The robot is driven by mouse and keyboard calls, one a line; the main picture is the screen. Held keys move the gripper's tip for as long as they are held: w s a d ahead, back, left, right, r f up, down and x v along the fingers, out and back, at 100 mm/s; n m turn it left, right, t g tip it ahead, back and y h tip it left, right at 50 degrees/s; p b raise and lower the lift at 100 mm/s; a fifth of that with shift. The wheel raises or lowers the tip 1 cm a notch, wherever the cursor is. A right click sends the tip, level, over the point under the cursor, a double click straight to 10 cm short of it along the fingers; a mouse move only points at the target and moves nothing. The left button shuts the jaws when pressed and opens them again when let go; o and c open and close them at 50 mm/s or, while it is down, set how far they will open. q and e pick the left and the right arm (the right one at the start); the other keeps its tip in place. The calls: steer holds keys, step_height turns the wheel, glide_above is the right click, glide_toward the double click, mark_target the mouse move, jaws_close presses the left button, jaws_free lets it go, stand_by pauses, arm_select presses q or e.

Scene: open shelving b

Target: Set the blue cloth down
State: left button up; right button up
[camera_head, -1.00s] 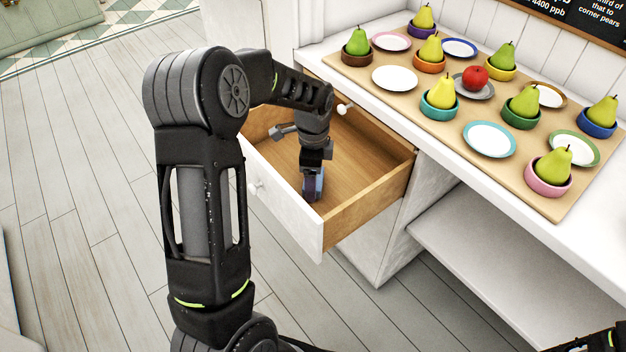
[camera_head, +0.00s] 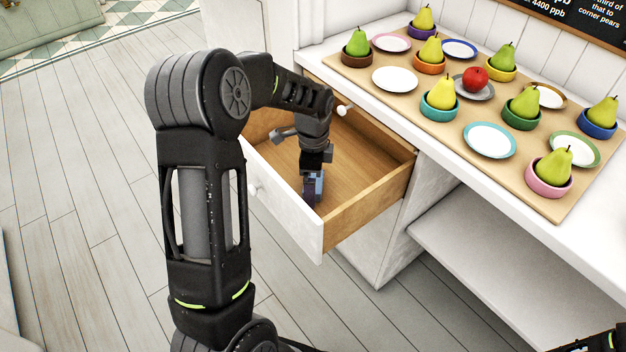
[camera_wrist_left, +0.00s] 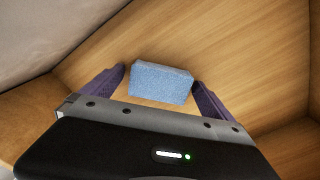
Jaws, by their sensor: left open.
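The blue cloth (camera_wrist_left: 160,82) is a small folded block in the open wooden drawer (camera_head: 352,160). In the left wrist view it lies between the two purple fingers of my left gripper (camera_wrist_left: 160,88), with a gap on each side. In the head view my left gripper (camera_head: 313,190) reaches down into the drawer near its front, and a bit of blue cloth (camera_head: 319,182) shows beside the fingers. The gripper is open around the cloth. Most of the cloth is hidden by the gripper in the head view.
The drawer's white front (camera_head: 285,218) and wooden side wall (camera_head: 368,203) surround the gripper closely. Above, the white counter (camera_head: 320,57) bears a wooden board (camera_head: 440,145) with pears in coloured bowls, plates and a red apple (camera_head: 475,77). A lower shelf (camera_head: 490,265) is empty.

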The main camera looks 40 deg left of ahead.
arm_select(q)
step_height(320, 180, up, 12)
steer(key=p, duration=0.2)
steer(key=shift+r, duration=0.15)
stand_by(0.6)
